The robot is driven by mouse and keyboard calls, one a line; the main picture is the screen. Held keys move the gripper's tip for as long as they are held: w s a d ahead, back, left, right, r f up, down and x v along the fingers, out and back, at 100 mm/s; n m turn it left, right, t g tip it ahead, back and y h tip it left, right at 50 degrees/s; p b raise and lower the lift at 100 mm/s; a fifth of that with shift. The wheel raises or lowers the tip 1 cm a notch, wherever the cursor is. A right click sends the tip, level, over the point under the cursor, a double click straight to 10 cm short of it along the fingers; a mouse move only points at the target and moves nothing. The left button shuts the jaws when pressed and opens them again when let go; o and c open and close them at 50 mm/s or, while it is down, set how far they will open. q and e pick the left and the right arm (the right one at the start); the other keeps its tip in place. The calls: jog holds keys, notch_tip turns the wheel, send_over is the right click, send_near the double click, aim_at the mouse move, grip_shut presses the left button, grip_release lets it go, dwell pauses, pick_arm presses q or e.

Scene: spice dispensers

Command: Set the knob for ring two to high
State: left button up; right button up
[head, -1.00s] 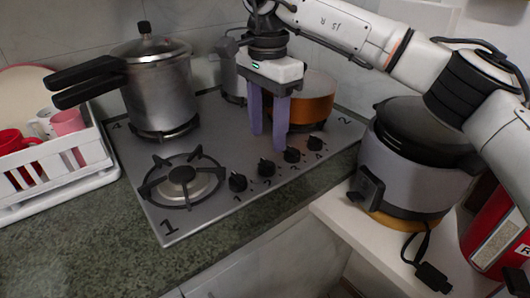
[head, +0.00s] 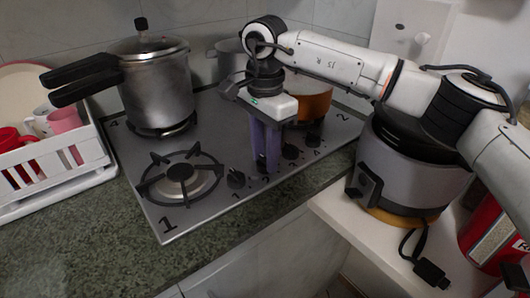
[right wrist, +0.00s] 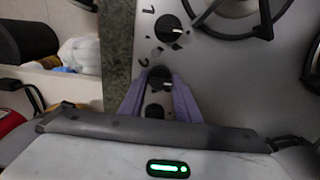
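The knob for ring two is the dark knob (right wrist: 160,78) beside the printed 2 in the right wrist view. In the head view it is mostly hidden behind the fingers. My right gripper (head: 266,166) points down at the row of knobs on the stove's front edge. Its purple fingers stand apart, one on each side of knob two, in the right wrist view (right wrist: 158,82); whether they touch it cannot be told. My left gripper is not in view.
Knob one (head: 236,179) is just left of the fingers; knobs three (head: 290,152) and four (head: 313,141) are close on the right. A pressure cooker (head: 155,90) stands at the back left. A rice cooker (head: 405,175) stands right of the stove, below my right arm.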

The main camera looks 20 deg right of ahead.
aim_at(265, 158)
jog(key=shift+m, duration=0.4)
jog(key=shift+c, duration=0.4)
jog(key=m, duration=0.4)
jog(key=shift+p, duration=0.4)
jog(key=m, duration=0.4)
jog(key=shift+m, duration=0.4)
jog(key=o, duration=1)
jog(key=shift+o, duration=0.2)
notch_tip(265, 158, up, 10)
jog(key=shift+r, duration=0.2)
